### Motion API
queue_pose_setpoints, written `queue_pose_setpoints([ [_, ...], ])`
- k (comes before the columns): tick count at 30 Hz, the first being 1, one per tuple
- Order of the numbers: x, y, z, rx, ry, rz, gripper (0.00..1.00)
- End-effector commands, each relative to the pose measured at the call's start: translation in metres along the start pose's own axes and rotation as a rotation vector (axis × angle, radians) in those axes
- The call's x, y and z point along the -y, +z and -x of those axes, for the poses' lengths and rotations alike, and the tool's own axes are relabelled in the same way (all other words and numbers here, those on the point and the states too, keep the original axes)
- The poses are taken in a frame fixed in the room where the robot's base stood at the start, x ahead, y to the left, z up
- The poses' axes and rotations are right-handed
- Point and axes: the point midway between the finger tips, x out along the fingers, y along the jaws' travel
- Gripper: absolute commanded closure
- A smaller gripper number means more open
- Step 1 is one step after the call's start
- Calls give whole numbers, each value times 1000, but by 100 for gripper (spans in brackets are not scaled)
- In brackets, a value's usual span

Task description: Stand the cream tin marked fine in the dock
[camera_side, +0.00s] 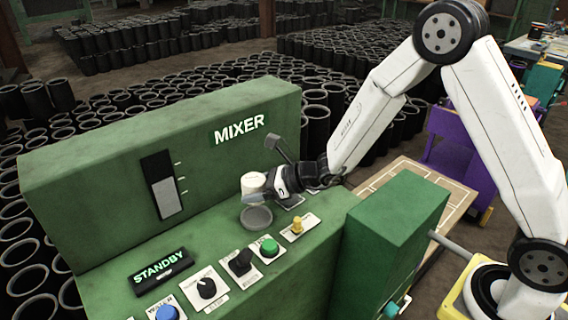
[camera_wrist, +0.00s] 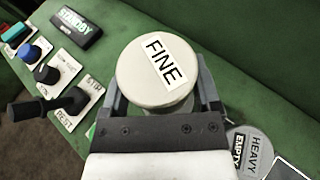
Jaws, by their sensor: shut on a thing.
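The cream tin (camera_side: 253,184) is held upright in my gripper (camera_side: 270,184), above the green console. In the wrist view the tin (camera_wrist: 150,62) shows its round lid with a white label reading FINE, and the fingers of my gripper (camera_wrist: 160,98) are shut on its two sides. A round grey dish (camera_side: 257,217), which looks like the dock, sits on the console just below the tin in the side view. The gap between them is hard to judge. In the wrist view the tin hides what lies under it.
A grey disc marked HEAVY (camera_wrist: 252,150), with an EMPTY label beside it, lies right of my gripper. A black lever (camera_side: 240,263), green button (camera_side: 268,247) and yellow switch (camera_side: 297,226) stand in front. The MIXER panel (camera_side: 240,130) rises behind; a green box (camera_side: 395,230) stands right.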

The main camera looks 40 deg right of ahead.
Motion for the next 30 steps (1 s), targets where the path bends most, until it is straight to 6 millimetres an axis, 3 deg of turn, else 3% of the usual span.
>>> queue_pose_setpoints([
  [6,0,-19,-8,1,0,0,92],
  [17,0,-26,-11,2,0,0,92],
  [30,0,-55,-23,2,0,0,92],
])
